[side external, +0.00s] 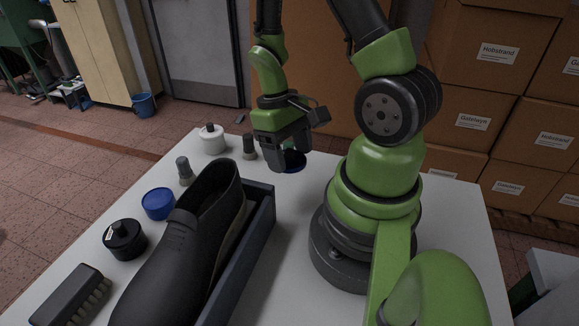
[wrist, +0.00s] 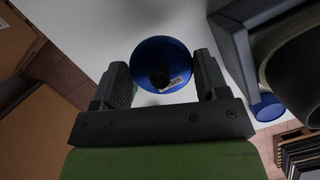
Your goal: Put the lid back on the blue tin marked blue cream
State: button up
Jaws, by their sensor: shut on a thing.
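My gripper (side external: 284,152) is shut on a blue lid (wrist: 158,55). In the side view the lid (side external: 293,162) hangs at the fingertips, above the far part of the table. The blue tin (side external: 158,205) stands on the table left of the shoe, well apart from my gripper. A blue round thing, apparently this tin, shows partly hidden in the wrist view (wrist: 268,108). Its marking cannot be read.
A black shoe (side external: 190,240) lies by a dark tray wall (side external: 262,215), between my gripper and the tin. A black tin (side external: 124,240), white tin (side external: 212,140), two grey-capped bottles (side external: 185,172) (side external: 249,147) and a brush (side external: 70,296) stand around.

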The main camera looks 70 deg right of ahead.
notch_tip(320, 180, up, 6)
jog(key=shift+r, duration=0.1)
jog(key=shift+w+r, duration=0.25)
jog(key=shift+w, duration=0.05)
jog(key=w+n+h, duration=0.2)
jog(key=w+n, duration=0.6)
jog(key=n+t+h, duration=0.2)
jog(key=n+t, duration=0.1)
jog(key=n, duration=1.3)
send_over(159, 194)
jog(key=a+x, duration=0.1)
jog(key=x, duration=0.4)
jog(key=shift+s+a+f, duration=0.1)
jog(key=shift+a+f, duration=0.1)
jog(key=shift+f, duration=0.9)
jog(key=shift+a+f, duration=0.15)
jog(key=shift+f, duration=0.95)
jog(key=shift+s+a+f, duration=0.1)
jog(key=shift+a+f, duration=0.1)
jog(key=shift+f, duration=0.9)
jog(key=shift+f, duration=0.2)
